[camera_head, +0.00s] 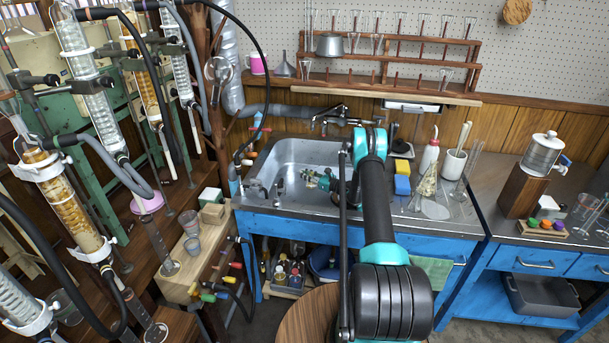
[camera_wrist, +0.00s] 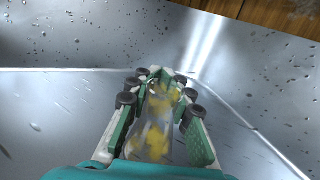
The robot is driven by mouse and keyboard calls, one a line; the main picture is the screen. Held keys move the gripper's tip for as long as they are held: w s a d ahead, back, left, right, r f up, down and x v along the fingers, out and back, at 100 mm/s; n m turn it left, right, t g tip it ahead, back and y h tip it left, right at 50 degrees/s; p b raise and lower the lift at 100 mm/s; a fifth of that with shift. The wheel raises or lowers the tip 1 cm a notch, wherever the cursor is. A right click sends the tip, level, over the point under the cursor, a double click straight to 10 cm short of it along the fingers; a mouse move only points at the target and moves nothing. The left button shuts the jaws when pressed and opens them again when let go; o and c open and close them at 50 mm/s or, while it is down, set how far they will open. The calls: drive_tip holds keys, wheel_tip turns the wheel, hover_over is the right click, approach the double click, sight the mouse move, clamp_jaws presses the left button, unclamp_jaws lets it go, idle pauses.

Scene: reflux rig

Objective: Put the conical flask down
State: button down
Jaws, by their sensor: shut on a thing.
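My gripper (camera_head: 318,180) is inside the steel sink basin (camera_head: 281,163), and its green and white fingers show there in the head view. In the wrist view my gripper (camera_wrist: 161,92) is shut on a clear glass conical flask (camera_wrist: 156,128) with yellow patches. The flask lies between the two fingers, and the fingers hide its sides. In the head view the held flask is too small or hidden to make out. Whether its base touches the sink floor cannot be told. Steel with water drops surrounds the fingers in the wrist view.
The tap (camera_head: 335,121) stands behind the basin. Right of it are a blue and yellow sponge pair (camera_head: 402,178), another yellowish conical flask (camera_head: 427,184), a wash bottle (camera_head: 430,155) and a mortar (camera_head: 454,164). Glass columns and hoses (camera_head: 85,75) crowd the left.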

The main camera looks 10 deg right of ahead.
drive_tip(key=c, duration=1.3)
unclamp_jaws()
drive_tip(key=shift+c, duration=0.2)
drive_tip(key=v, duration=0.7)
drive_tip(key=shift+s+d, duration=0.15)
drive_tip(key=shift+s, duration=0.05)
drive_tip(key=shift+r, duration=0.15)
